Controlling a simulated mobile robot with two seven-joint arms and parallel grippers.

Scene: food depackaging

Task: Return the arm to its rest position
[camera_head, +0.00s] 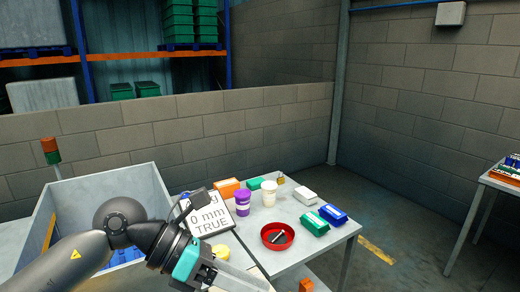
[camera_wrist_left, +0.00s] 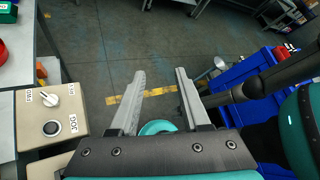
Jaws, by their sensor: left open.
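My left arm comes in from the lower left in the head view, bent at the elbow. Its gripper (camera_head: 262,284) is low, in front of the table's near edge. In the left wrist view the two fingers (camera_wrist_left: 160,76) stand apart with nothing held between them. Below them is the floor with a yellow stripe. My right gripper is in neither view.
A table (camera_head: 343,233) holds a red bowl (camera_head: 268,240), cups, packages and a display panel (camera_head: 211,224). A grey bin (camera_head: 142,183) stands left. In the wrist view, a beige control box (camera_wrist_left: 52,113) is left and blue crates (camera_wrist_left: 243,77) are right.

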